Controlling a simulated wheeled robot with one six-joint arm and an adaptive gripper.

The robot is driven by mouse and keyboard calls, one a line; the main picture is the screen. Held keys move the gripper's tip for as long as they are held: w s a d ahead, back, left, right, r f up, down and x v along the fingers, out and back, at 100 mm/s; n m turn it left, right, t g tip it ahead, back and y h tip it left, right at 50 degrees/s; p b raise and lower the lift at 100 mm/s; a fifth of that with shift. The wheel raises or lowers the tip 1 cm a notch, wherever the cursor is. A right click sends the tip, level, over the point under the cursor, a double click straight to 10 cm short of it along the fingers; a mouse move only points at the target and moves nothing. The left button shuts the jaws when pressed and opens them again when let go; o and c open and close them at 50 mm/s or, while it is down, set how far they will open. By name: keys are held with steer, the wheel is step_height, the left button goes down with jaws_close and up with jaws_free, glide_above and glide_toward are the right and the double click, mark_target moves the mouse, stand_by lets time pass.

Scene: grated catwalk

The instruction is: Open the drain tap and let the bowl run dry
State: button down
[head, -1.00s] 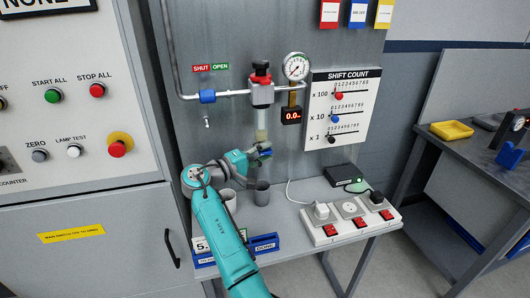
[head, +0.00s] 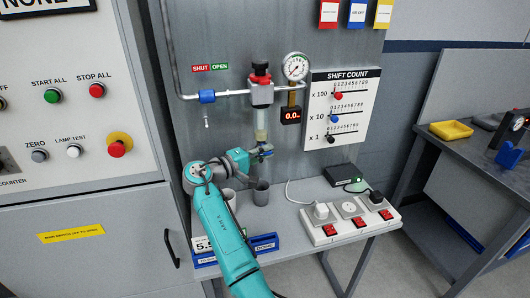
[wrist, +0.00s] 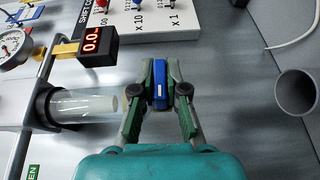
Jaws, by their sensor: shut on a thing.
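The clear bowl (head: 261,123) hangs under the red-topped filter unit (head: 262,86) on the grey panel. In the wrist view the bowl (wrist: 88,105) is at the left, its end close to my gripper. I cannot tell the liquid level in it. My gripper (wrist: 160,85) is shut on a small blue piece (wrist: 159,88), which looks like the drain tap's handle. In the head view my gripper (head: 264,149) is just below the bowl. Its fingers hide the tap's body and outlet. A grey cup (head: 262,194) stands below on the bench; it also shows in the wrist view (wrist: 296,93).
A second cup (head: 228,198) stands left of the first, partly behind my arm. A blue valve (head: 207,97) sits on the pipe under the SHUT/OPEN label. A gauge (head: 296,66) and red display (head: 291,116) are right of the bowl. A socket strip (head: 350,220) lies at right.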

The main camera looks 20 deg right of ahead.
steer(key=m+g+y, duration=0.1)
steer(key=y, duration=0.3)
steer(key=shift+w+r, duration=0.1)
steer(key=shift+r, duration=0.05)
steer(key=y, duration=0.2)
steer(key=m+y, duration=0.1)
steer(key=y, duration=0.1)
steer(key=shift+m+g, duration=0.3)
steer(key=m+y, duration=0.1)
steer(key=y, duration=0.4)
steer(key=shift+m+y, duration=0.4)
steer(key=shift+y, duration=1.2)
steer(key=c, duration=1.2)
jaws_free()
